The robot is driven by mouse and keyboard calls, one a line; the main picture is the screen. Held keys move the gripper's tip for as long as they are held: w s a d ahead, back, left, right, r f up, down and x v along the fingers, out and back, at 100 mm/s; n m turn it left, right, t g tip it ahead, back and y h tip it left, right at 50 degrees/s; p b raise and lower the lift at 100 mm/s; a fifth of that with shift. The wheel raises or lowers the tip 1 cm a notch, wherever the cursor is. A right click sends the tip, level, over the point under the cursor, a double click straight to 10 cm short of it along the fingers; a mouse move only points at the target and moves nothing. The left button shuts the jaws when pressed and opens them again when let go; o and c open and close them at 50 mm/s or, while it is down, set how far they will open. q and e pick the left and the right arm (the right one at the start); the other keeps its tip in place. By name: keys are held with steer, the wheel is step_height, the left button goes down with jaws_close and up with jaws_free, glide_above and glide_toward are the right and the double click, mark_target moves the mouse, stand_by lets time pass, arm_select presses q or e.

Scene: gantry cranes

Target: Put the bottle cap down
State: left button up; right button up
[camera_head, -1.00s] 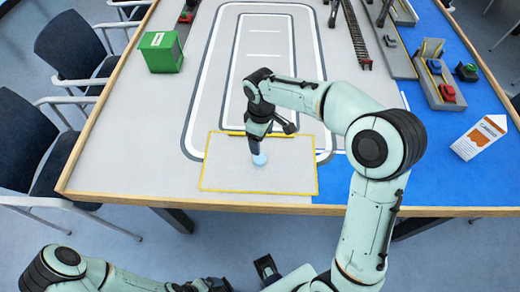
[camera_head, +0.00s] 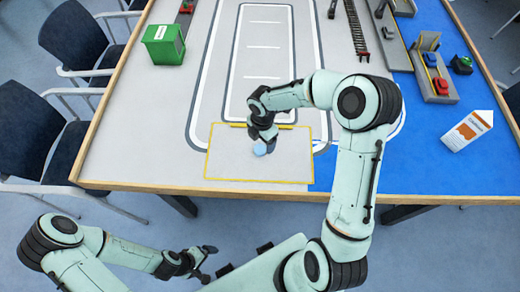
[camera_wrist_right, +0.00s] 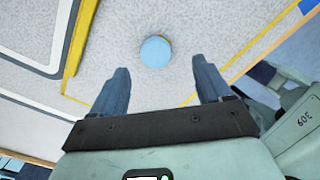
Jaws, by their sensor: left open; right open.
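The bottle cap is a light blue disc (camera_head: 260,149) inside the yellow-outlined rectangle (camera_head: 225,165) at the table's near side. It appears to lie on the grey surface. My right gripper (camera_head: 264,136) is over it, partly covering it in the head view. In the right wrist view the whole cap (camera_wrist_right: 155,51) shows beyond and between the two spread fingertips, touching neither; my right gripper (camera_wrist_right: 160,72) is open and empty. My left gripper (camera_head: 205,262) is open and empty, low in front of the table, away from the cap.
A green box (camera_head: 163,44) stands at the table's left. A white and orange carton (camera_head: 467,131) and a model crane base (camera_head: 432,70) are on the blue area at right. Dark chairs (camera_head: 35,125) line the left side. The table's wooden front edge (camera_head: 245,193) is close to the rectangle.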

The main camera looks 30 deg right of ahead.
steer(key=shift+w+a+f, duration=0.1)
steer(key=shift+w+f, duration=0.1)
steer(key=shift+f, duration=1.3)
steer(key=shift+w+a+f, duration=0.1)
steer(key=shift+w+f, duration=0.05)
steer(key=shift+f, duration=1.35)
arm_select(q)
steer(key=shift+s+f, duration=0.1)
steer(key=shift+f, duration=0.05)
arm_select(e)
steer(key=c, duration=1.2)
steer(key=shift+r, duration=0.15)
step_height(320, 180, up, 20)
steer(key=p, duration=0.2)
steer(key=m, duration=1)
glide_above(260, 149)
steer(key=w+a, duration=0.2)
step_height(260, 149, down, 6)
arm_select(q)
steer(key=w+r, duration=0.2)
steer(key=r, duration=0.1)
steer(key=shift+w, duration=0.35)
arm_select(e)
steer(key=a+f+m, duration=0.3)
steer(key=f+m, duration=0.2)
steer(key=m, duration=0.5)
steer(key=shift+w+a+m, duration=0.25)
steer(key=shift+w+m, duration=0.05)
steer(key=shift+w, duration=0.15)
